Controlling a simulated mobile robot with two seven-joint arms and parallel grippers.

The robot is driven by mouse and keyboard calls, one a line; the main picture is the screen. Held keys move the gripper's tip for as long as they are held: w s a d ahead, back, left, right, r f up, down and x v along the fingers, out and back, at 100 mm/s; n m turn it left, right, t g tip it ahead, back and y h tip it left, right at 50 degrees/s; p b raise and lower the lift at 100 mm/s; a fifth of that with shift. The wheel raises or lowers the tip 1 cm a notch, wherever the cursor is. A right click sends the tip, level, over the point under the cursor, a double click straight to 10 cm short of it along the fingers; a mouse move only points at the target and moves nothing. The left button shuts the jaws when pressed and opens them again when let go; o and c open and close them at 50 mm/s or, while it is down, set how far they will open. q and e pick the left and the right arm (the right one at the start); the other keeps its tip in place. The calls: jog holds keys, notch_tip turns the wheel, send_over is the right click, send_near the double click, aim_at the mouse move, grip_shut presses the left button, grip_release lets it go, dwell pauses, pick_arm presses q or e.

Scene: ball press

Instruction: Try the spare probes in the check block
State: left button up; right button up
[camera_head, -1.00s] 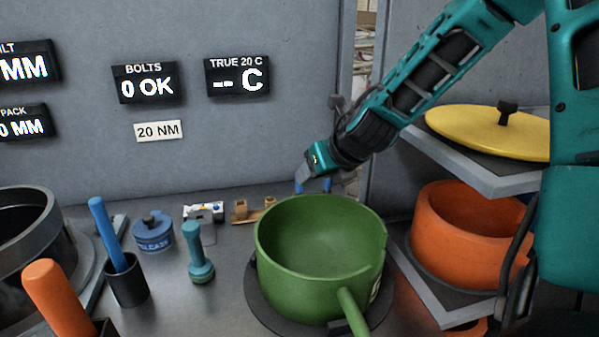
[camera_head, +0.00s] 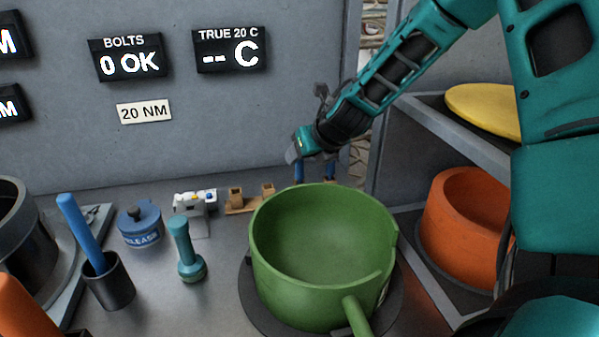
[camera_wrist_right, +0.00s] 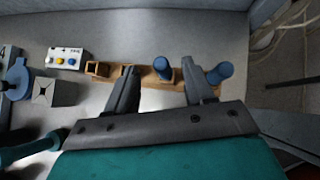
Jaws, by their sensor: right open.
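Two blue probes stand in a tan wooden rack (camera_wrist_right: 145,75). One probe (camera_wrist_right: 163,68) shows between the fingers in the right wrist view; the other (camera_wrist_right: 222,71) is at the rack's right end, just outside the right finger. Two square holders at the rack's left end look empty. In the head view the probes (camera_head: 299,173) are partly hidden behind the green pot. My right gripper (camera_wrist_right: 162,70) is open and empty, close to the probes; it also shows in the head view (camera_head: 296,155). A grey block (camera_wrist_right: 54,93) with a cross-shaped mark, perhaps the check block, lies left of the rack.
A green pot (camera_head: 320,225) stands in front of the rack. To its left are a teal tool (camera_head: 186,250), a blue lidded pot (camera_head: 140,225) and a black cup (camera_head: 110,288) with a blue-handled tool. An orange pot (camera_head: 462,230) sits on shelves at right. The TRUE 20 C display (camera_head: 230,52) shows dashes.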

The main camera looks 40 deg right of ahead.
aim_at(300, 177)
jog(key=shift+x, duration=2.95)
jog(key=shift+s+d, duration=0.1)
grip_shut()
